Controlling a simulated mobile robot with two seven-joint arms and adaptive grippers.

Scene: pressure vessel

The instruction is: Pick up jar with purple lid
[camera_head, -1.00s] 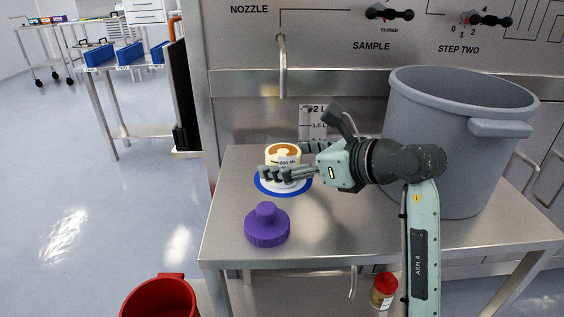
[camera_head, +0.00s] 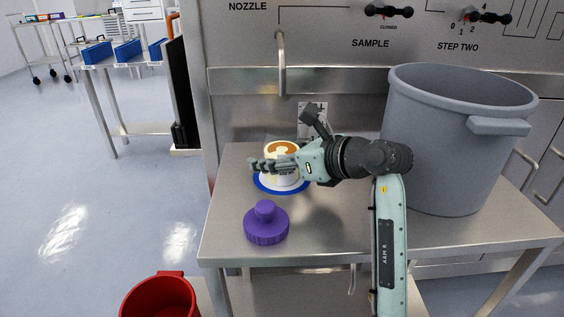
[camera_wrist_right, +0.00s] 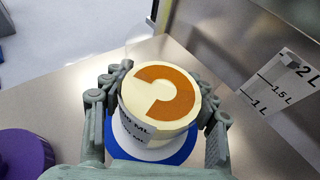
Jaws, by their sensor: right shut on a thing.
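The jar (camera_head: 284,178) is a cream-coloured cup with an orange-brown patterned top and printed side markings. It is upright over a white disc with a blue rim (camera_head: 260,187); I cannot tell whether it touches the disc. My right gripper (camera_head: 272,163) is shut on the jar from the right. In the right wrist view its fingers (camera_wrist_right: 160,108) lie on both sides of the jar (camera_wrist_right: 160,105). The purple lid (camera_head: 266,224) lies separately on the table, left and in front of the jar, and shows at the wrist view's left edge (camera_wrist_right: 22,155). My left gripper is not visible.
A large grey vessel (camera_head: 440,150) stands on the steel table (camera_head: 320,240) at the right. A nozzle pipe (camera_head: 281,65) hangs from the panel behind. A red bucket (camera_head: 160,298) is below at the left front. The table's front left is clear around the lid.

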